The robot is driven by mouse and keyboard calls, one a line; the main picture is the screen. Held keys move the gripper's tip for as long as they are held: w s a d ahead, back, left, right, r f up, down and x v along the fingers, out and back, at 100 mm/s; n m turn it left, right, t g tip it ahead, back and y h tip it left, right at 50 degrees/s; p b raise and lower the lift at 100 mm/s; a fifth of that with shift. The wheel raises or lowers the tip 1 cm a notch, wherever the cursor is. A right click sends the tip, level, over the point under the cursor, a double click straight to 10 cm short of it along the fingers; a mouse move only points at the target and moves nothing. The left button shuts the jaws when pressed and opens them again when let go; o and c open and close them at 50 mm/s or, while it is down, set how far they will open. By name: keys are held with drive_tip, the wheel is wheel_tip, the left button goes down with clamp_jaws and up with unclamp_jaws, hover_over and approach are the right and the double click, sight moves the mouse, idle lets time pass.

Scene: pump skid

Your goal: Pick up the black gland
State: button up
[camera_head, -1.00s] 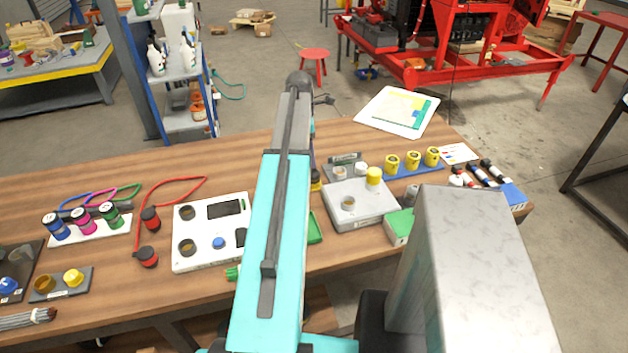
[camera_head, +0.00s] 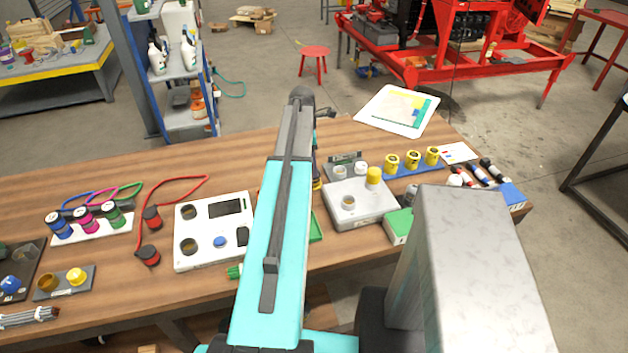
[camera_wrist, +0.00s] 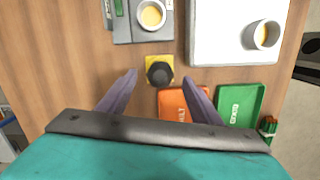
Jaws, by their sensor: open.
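The black gland (camera_wrist: 159,73) is a dark round piece on a small yellow square base (camera_wrist: 151,61) in the wrist view. It lies on the wooden table, between and just beyond the tips of my open, empty gripper (camera_wrist: 159,79). I cannot tell how high the fingers are above it. In the head view my turquoise arm hides the gripper and most of this spot.
In the wrist view, an orange tray (camera_wrist: 172,103) lies by the right finger, with a green tray (camera_wrist: 240,105) beside it. A grey holder with a cup (camera_wrist: 152,15) and a white unit with a cup (camera_wrist: 262,36) stand beyond the gland. Bare wood (camera_wrist: 60,60) lies left.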

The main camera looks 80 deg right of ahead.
drive_tip(key=shift+s+f+p, duration=0.15)
drive_tip(key=shift+f+p, duration=0.35)
drive_tip(key=shift+f, duration=0.65)
drive_tip(key=shift+s+f+p, duration=0.15)
drive_tip(key=shift+f+p, duration=0.3)
drive_tip(key=shift+f, duration=0.7)
drive_tip(key=c, duration=1.3)
drive_tip(key=shift+o, duration=0.2)
drive_tip(key=shift+r, duration=0.1)
drive_tip(key=shift+r+b, duration=1.5)
drive_tip(key=shift+r, duration=3.4)
